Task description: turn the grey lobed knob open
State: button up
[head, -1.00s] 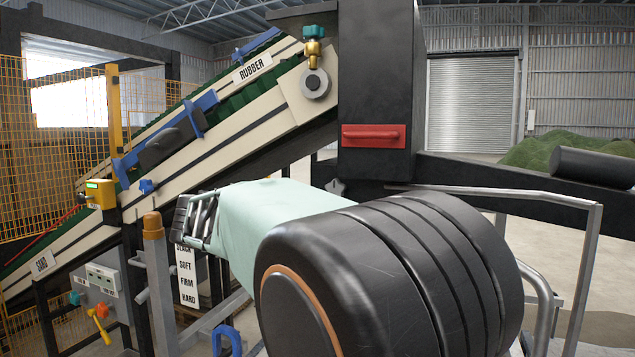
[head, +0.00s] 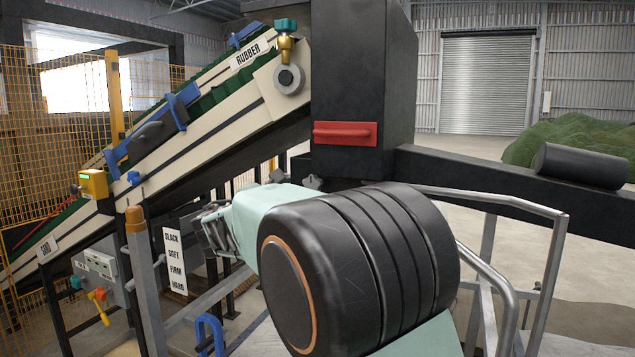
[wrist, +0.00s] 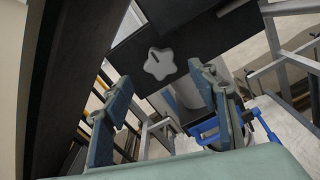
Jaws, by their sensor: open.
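The grey lobed knob (wrist: 160,63) shows in the wrist view as a pale star shape with a dark slot mark, on a dark panel, above centre. In the head view a small grey piece (head: 313,182) under the black housing looks like the same knob, partly hidden by my arm. My gripper (wrist: 164,80) is open and empty, its two fingers apart with the knob beyond and between their tips, not touching. In the head view my gripper (head: 213,230) points left, beyond my pale green and black arm links.
The black housing (head: 362,80) with a red handle (head: 345,133) stands behind my arm. A sloping conveyor (head: 200,120) runs to the left. Metal rails (head: 500,200) stand at right. A blue clamp-like part (head: 210,335) is low in front.

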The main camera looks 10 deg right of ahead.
aim_at(311, 185)
jog(key=p+x, duration=0.1)
jog(key=x, duration=0.7)
jog(key=shift+w+d+p, duration=0.25)
jog(key=shift+w+p, duration=0.05)
jog(key=shift+p, duration=0.1)
jog(key=c, duration=1.2)
